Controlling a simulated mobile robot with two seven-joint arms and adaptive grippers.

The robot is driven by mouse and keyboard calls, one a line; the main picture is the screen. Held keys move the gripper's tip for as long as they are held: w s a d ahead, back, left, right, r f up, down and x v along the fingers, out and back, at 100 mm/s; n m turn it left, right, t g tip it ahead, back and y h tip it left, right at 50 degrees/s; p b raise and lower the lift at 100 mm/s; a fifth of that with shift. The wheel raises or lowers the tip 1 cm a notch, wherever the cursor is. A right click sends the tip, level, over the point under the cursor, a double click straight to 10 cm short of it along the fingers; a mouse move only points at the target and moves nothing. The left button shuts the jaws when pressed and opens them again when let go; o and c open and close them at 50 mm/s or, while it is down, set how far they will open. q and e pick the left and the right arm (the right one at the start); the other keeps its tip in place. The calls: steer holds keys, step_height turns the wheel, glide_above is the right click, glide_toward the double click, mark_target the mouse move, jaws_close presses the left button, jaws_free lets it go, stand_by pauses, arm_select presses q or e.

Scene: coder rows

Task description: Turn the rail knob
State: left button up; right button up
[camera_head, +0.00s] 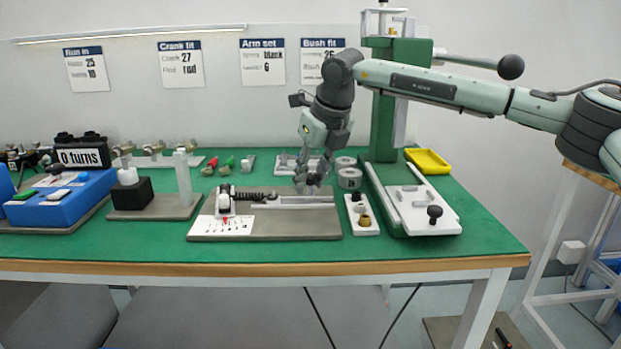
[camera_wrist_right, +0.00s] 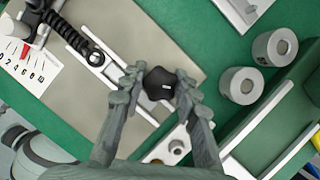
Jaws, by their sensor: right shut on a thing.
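The rail knob (camera_wrist_right: 160,83) is a black lobed knob with a small white mark on top, at the right end of the rail in the right wrist view. My right gripper (camera_wrist_right: 160,88) is shut on it, one finger on each side. In the head view my right gripper (camera_head: 308,181) points down over the rail and mostly hides the knob. The rail fixture's grey base plate (camera_head: 300,228) carries a dark spring (camera_head: 256,196), a white block and a number scale (camera_head: 222,226) with a red pointer. My left gripper is not in view.
A white tray with small bushings (camera_head: 362,215) stands close to the right of the rail plate. Grey cylinders (camera_head: 349,178) sit behind it. A green press (camera_head: 385,130) stands further right, with a yellow bin (camera_head: 428,161) beyond. A black block stand (camera_head: 131,193) is at left.

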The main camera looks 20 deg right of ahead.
steer(key=o, duration=1.2)
steer(key=shift+c, duration=0.2)
steer(key=shift+r, duration=0.1)
steer(key=v, duration=1.2)
steer(key=shift+s, duration=0.1)
